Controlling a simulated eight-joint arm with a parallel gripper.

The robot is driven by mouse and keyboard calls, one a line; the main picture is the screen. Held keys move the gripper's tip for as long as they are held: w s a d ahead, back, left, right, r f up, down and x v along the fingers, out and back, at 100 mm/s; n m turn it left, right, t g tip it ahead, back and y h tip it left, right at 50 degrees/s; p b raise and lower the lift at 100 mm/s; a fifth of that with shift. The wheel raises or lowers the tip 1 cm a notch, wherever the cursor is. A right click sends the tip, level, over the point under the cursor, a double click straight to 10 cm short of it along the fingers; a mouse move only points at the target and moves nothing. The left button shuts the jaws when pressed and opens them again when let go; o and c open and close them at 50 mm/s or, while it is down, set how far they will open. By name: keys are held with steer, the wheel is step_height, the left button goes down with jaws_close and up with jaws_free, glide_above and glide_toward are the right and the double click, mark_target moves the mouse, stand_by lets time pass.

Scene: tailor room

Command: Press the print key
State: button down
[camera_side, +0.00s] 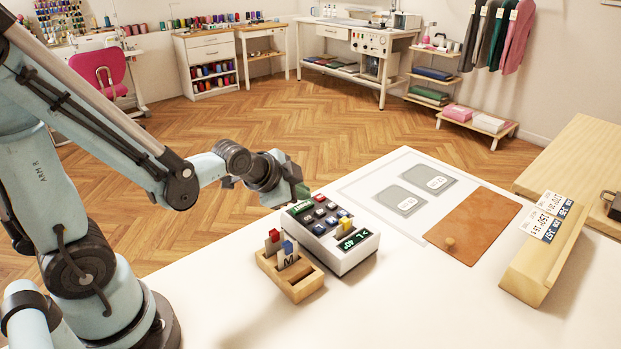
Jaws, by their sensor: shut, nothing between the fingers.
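A white label machine (355,257) stands on the white table, with several dark, red, blue and yellow keys on its sloped top. Its small lit display (352,240) reads something like "> L 40". A dark green strip (300,209) with small lettering lies at the upper left of the key panel. The lettering is too small to read, so I cannot tell which key is print. My gripper (303,193) is shut and empty, just beyond the machine's far left corner near the green strip. I cannot tell if it touches the machine.
A small wooden box (299,290) with red- and blue-tabbed cards stands close in front of the machine. To the right lie a mat with two grey cards (400,200), a brown leather panel (473,224) with a knob, and a wooden block (530,277) bearing price tags.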

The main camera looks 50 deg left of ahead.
mark_target(300, 209)
steer(key=shift+f, duration=0.2)
stand_by(0.4)
steer(key=shift+f, duration=0.25)
steer(key=shift+f, duration=0.4)
stand_by(0.7)
steer(key=shift+r, duration=0.85)
steer(key=shift+r, duration=2.5)
